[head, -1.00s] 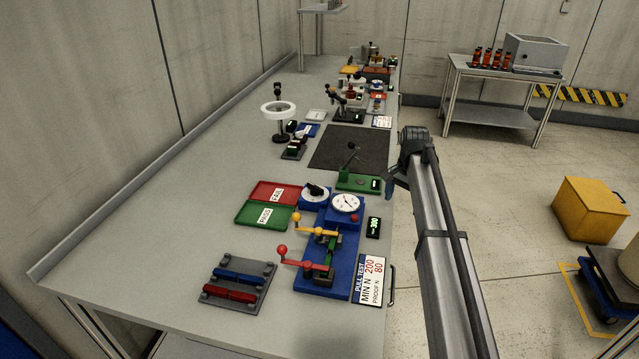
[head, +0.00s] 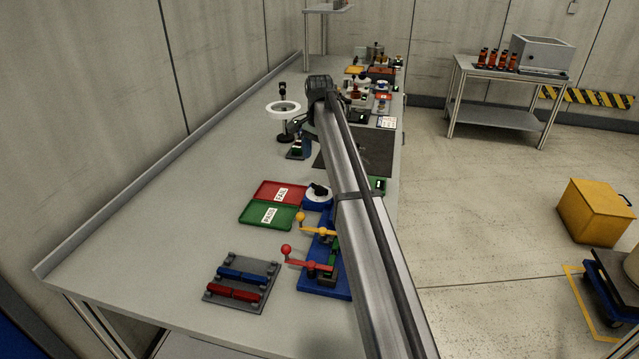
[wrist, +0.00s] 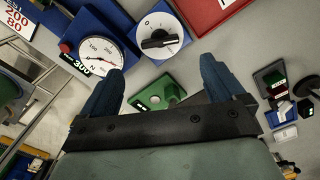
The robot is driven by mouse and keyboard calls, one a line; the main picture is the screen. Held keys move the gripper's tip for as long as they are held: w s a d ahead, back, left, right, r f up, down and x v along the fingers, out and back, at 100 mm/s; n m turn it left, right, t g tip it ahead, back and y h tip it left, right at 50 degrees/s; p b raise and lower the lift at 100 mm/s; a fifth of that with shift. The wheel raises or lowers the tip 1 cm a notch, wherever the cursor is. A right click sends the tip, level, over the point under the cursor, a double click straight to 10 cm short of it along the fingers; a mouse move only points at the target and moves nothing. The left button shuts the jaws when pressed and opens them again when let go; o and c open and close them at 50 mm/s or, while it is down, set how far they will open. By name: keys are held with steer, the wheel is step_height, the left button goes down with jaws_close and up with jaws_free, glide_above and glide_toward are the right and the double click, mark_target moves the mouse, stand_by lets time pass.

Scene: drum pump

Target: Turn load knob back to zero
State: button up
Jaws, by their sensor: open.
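The load knob is a black bar handle (wrist: 160,39) on a round white dial with markings, set on a blue base. In the head view the knob (head: 319,189) sits beside the trays. Beside it in the wrist view is a round white gauge (wrist: 98,58), with a small display (wrist: 80,67) reading about 300. My gripper (wrist: 160,70) is open and empty, its two blue fingers spread, with the dial beyond and between the fingertips. The fingers do not touch the knob. In the head view my arm hides the gauge and much of the blue tester.
A red FAIL tray (head: 281,190) and green PASS tray (head: 268,217) lie left of the knob. Red-handled (head: 304,262) and yellow-handled (head: 316,227) levers stand nearer. A green device (wrist: 158,95) lies between my fingers' view. A ring-lamp stand (head: 283,108) stands farther back.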

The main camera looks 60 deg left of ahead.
mark_target(319, 186)
step_height(319, 186, down, 10)
steer(key=shift+r, duration=0.1)
stand_by(0.4)
steer(key=shift+c, duration=0.3)
steer(key=c, duration=1)
